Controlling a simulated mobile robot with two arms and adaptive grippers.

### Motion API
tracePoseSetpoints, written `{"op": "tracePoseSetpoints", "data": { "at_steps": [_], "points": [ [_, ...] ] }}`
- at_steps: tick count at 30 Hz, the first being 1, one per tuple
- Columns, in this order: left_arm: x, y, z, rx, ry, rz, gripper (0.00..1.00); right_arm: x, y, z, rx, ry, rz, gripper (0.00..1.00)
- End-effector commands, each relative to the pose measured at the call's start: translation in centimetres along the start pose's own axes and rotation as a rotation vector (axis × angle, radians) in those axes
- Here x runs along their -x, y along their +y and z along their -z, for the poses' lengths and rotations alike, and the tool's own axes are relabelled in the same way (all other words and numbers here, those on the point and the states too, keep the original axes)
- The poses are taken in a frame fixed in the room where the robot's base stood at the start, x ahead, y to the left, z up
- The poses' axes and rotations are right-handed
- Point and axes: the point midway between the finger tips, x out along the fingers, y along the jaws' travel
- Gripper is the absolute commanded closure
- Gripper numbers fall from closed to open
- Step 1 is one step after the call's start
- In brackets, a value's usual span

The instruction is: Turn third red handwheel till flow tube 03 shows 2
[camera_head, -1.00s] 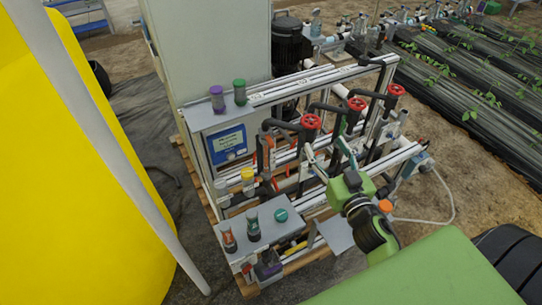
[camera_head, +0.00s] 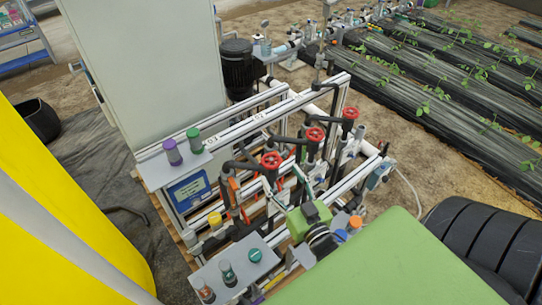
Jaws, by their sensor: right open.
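Three red handwheels stand in a row on the pipe rack: the nearest (camera_head: 271,161), the middle one (camera_head: 315,134) and the farthest, at the right end (camera_head: 350,112). The farthest looks like the third. My right gripper (camera_head: 284,177) is open and empty, its fingers pointing up toward the rack. In the picture it lies just below the nearest and middle handwheels, with no clear contact on any. Flow tube 03 and its reading cannot be made out. My left gripper is not in view.
A grey panel (camera_head: 240,262) with bottles and a teal cap stands at the front of the skid. Purple (camera_head: 172,153) and green (camera_head: 194,140) capped containers sit on the upper shelf. A tall grey cabinet (camera_head: 155,70) stands behind; a yellow tank (camera_head: 70,210) is at left.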

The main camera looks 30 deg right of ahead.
Motion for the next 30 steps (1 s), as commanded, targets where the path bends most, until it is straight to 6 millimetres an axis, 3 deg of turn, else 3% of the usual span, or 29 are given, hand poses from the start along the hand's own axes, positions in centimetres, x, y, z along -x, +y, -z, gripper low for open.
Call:
{"op": "tracePoseSetpoints", "data": {
  "at_steps": [4, 10, 15, 24, 28, 30],
  "points": [
    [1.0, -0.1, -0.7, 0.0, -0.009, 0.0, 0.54, -3.4, 0.0, 0.3, 0.0, 0.001, 0.0, 0.41],
    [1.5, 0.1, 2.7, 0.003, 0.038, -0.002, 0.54, -6.3, 0.0, 0.1, -0.001, 0.001, 0.0, 0.41],
    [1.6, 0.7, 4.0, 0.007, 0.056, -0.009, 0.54, -7.4, 0.0, 0.0, 0.001, -0.001, -0.001, 0.41],
    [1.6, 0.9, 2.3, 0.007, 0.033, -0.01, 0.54, -7.6, 0.0, -0.1, 0.0, -0.002, 0.0, 0.41],
    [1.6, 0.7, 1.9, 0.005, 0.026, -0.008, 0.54, -7.6, 0.0, -0.1, 0.0, -0.002, 0.0, 0.75],
    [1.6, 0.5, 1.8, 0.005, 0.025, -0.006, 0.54, -7.6, 0.0, -0.1, 0.0, -0.001, 0.0, 0.81]
  ]
}}
